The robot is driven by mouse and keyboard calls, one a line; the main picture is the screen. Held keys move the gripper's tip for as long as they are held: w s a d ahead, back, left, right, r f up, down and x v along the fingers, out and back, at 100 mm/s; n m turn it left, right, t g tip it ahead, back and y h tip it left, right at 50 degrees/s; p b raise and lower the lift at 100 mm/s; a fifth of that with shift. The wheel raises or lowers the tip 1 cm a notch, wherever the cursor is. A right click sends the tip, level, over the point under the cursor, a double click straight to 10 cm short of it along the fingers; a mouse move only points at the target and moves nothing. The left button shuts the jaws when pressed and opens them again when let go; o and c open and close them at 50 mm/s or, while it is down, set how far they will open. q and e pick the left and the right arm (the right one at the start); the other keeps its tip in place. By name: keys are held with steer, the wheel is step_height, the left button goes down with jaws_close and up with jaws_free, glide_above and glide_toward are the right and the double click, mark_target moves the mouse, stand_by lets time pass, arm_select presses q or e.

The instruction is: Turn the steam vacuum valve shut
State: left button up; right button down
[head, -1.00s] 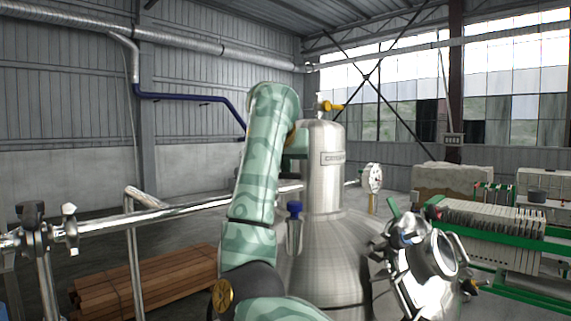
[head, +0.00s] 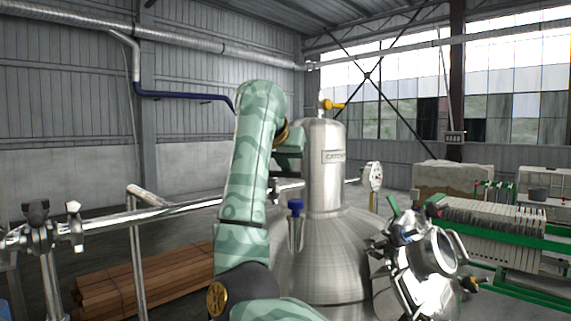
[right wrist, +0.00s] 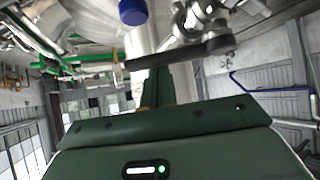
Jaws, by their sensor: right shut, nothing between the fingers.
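In the head view my right arm rises in front of the steel tank (head: 345,235). My right gripper (head: 290,165) shows beyond the wrist, beside the tank's neck, partly hidden by my arm. In the right wrist view a dark green finger (right wrist: 156,88) stands up from the gripper body, shut and empty. A dark lever (right wrist: 180,52) on a metal fitting lies just past it; I cannot tell whether they touch. A blue knob (right wrist: 132,12) is at the top, and a blue-handled valve (head: 295,208) shows on the tank. I cannot tell which is the steam vacuum valve. My left gripper is out of view.
A yellow-handled valve (head: 332,104) tops the tank and a gauge (head: 375,176) stands at its right. A shiny pipe rail (head: 150,214) crosses at left above stacked timber (head: 150,277). A shiny manway (head: 430,255) and a filter press (head: 490,228) are at right.

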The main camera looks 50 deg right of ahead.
steer(key=shift+s+a+b, duration=0.25)
steer(key=shift+a+b, duration=0.2)
steer(key=shift+a, duration=1.05)
steer(key=shift+d, duration=0.1)
steer(key=b, duration=0.1)
glide_toward(281, 172)
steer(key=r+v, duration=0.1)
steer(key=v, duration=0.8)
steer(key=shift+w+d+f, duration=0.2)
steer(key=shift+w+f, duration=0.05)
